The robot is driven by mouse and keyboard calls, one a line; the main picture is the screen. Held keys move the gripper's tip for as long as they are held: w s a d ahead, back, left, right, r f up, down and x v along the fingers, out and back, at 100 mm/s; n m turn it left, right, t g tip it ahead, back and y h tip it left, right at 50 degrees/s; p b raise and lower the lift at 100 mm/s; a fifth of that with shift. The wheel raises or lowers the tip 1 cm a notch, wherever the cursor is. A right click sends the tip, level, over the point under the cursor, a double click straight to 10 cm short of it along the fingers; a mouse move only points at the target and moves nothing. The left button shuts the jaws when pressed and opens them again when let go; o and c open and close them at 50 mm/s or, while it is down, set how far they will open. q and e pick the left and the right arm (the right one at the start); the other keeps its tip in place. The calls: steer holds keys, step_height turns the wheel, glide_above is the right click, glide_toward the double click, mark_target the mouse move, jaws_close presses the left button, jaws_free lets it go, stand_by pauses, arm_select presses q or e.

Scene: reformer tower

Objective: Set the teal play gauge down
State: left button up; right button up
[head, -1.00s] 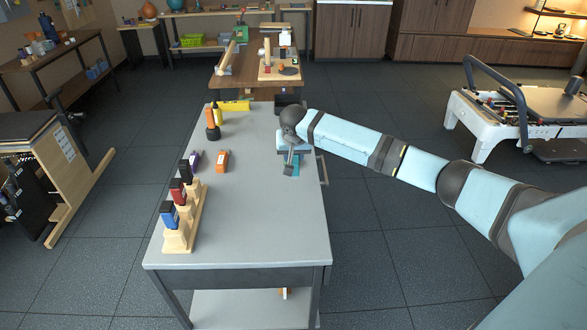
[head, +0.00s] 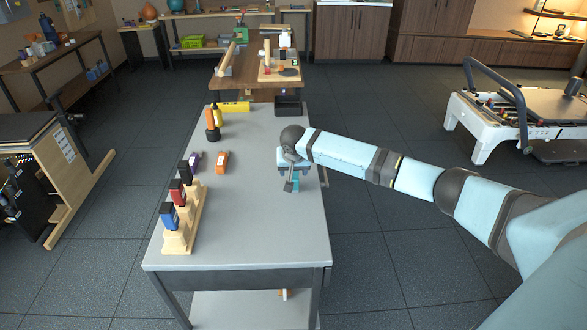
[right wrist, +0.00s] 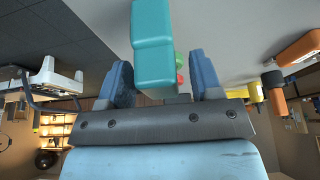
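The teal play gauge (head: 296,184) is at the right side of the grey table (head: 262,225), partly hidden by my right gripper (head: 290,180). In the right wrist view the teal gauge (right wrist: 153,40) is a stepped block between the blue fingers of the right gripper (right wrist: 160,62). The fingers stand apart, with a clear gap on the gauge's right side; the left finger is close to it. Whether the gauge's base touches the tabletop is hard to tell. My left gripper is not in view.
A wooden stand (head: 185,232) holds blue, red and black gauges at the left edge. An orange block (head: 222,162), an orange-and-black tool (head: 212,125), a yellow item (head: 236,106) and a black tray (head: 288,107) are farther back. The table's front half is mostly clear.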

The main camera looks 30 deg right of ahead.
steer(key=shift+a+r, duration=0.1)
steer(key=shift+r, duration=0.25)
steer(key=v, duration=1.1)
steer(key=shift+s+r+p, duration=0.2)
steer(key=shift+r+p, duration=0.05)
steer(key=shift+p, duration=0.15)
